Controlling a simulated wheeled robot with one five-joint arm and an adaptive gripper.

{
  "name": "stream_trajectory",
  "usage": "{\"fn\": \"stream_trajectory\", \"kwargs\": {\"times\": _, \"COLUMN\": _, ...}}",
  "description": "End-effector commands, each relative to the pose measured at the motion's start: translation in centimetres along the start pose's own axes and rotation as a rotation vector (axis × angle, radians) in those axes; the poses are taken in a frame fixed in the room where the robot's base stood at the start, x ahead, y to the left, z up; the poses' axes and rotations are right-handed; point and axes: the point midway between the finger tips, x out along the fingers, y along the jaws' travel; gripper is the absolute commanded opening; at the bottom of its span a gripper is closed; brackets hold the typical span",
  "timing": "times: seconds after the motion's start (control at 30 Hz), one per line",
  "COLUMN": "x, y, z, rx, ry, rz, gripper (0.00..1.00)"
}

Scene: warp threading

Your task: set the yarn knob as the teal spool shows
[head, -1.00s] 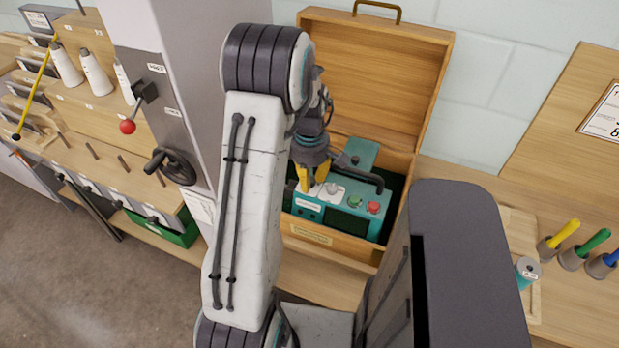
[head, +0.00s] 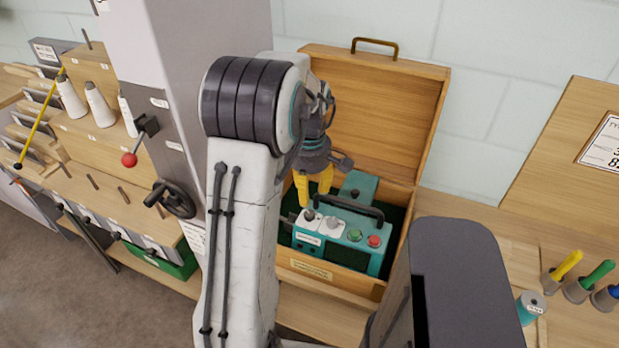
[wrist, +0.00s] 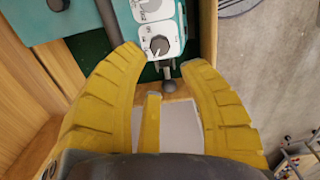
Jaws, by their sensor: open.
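A teal control unit (head: 336,258) sits in an open wooden case. My gripper (head: 314,194) is open and empty, above the left end of the unit. In the wrist view one knob (wrist: 160,45) lies between the open yellow fingertips, apart from them; its plate lettering is too small to read. The teal spool (head: 531,306) stands at the right; its top label is unreadable.
A green button (head: 355,235) and red button (head: 375,241) sit right of the knobs, with a dark carry handle (head: 345,207) behind. The case lid (head: 375,110) stands open at the back. Yellow, green and blue handled tools (head: 597,275) stand at far right.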

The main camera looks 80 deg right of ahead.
Motion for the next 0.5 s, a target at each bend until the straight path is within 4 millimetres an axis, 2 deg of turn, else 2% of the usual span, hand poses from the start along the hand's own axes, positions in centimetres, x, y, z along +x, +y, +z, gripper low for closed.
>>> {"fn": "stream_trajectory", "kwargs": {"times": 0.2, "x": -2.6, "y": 0.0, "z": 0.0, "rx": 0.000, "ry": 0.000, "rz": 0.001, "gripper": 0.38}}
{"fn": "stream_trajectory", "kwargs": {"times": 0.5, "x": -3.7, "y": 0.0, "z": 0.0, "rx": 0.000, "ry": 0.000, "rz": -0.001, "gripper": 0.38}}
